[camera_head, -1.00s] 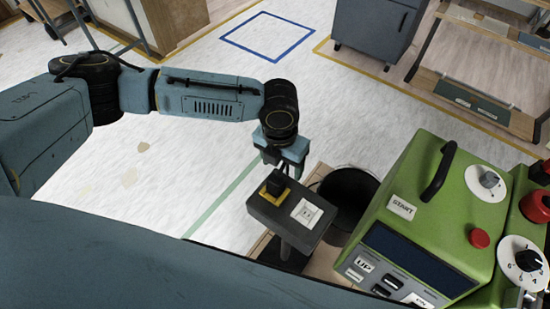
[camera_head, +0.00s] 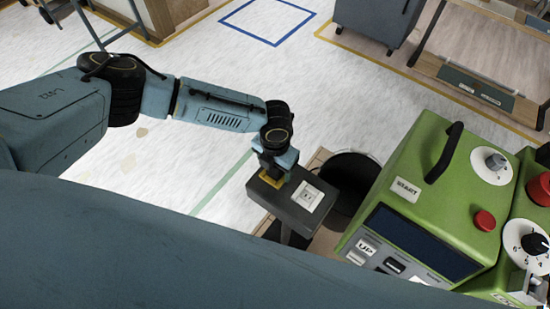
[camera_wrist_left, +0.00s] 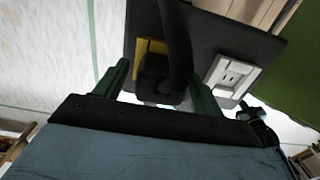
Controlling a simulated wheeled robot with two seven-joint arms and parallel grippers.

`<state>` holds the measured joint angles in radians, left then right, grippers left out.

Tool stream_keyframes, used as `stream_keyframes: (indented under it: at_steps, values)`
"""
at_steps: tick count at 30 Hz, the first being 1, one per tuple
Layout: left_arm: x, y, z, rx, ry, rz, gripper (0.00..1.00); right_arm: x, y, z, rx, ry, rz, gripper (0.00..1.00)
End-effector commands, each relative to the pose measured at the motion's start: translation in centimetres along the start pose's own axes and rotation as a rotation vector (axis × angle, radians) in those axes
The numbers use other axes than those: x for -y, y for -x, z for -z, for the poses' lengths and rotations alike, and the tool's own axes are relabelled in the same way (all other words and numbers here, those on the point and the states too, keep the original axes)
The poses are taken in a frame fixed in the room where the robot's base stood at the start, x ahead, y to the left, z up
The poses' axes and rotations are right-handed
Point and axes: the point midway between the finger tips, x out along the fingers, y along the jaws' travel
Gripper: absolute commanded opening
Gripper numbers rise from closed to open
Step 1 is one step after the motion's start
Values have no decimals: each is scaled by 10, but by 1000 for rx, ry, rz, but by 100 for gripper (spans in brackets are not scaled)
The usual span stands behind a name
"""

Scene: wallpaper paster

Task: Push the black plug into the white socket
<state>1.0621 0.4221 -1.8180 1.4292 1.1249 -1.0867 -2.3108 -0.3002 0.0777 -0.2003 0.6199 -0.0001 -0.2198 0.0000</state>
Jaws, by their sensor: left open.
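The white socket (camera_head: 308,197) is set in the top of a dark box on a post (camera_head: 297,211), and it also shows in the left wrist view (camera_wrist_left: 232,75). The black plug (camera_wrist_left: 155,72) sits on a yellow base (camera_wrist_left: 150,48) on the same box, left of the socket. In the head view the yellow base (camera_head: 270,180) shows, but my gripper hides the plug. My left gripper (camera_head: 275,172) is open right over the plug. In the left wrist view its two fingers (camera_wrist_left: 158,82) stand on either side of the plug. My right gripper is not in view.
A green machine (camera_head: 425,200) with a handle, knobs and a red button (camera_head: 485,220) stands right of the box. A black bucket (camera_head: 352,180) stands behind the box. The floor to the left is clear.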

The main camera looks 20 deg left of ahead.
Motion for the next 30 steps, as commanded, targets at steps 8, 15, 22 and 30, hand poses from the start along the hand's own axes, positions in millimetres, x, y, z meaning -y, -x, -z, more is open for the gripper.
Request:
stream_keyframes:
  at_steps: [8, 15, 22, 30]
  values:
    - [0, -7, 0, 1, 0, -1, 69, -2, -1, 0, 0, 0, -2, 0]
    - [0, -6, 0, 1, 0, -1, 53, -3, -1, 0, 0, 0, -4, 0]
    - [0, -6, 0, 1, 0, -1, 23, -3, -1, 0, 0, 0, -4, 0]
    - [-1, -6, 0, 1, 1, -1, 17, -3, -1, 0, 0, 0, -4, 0]
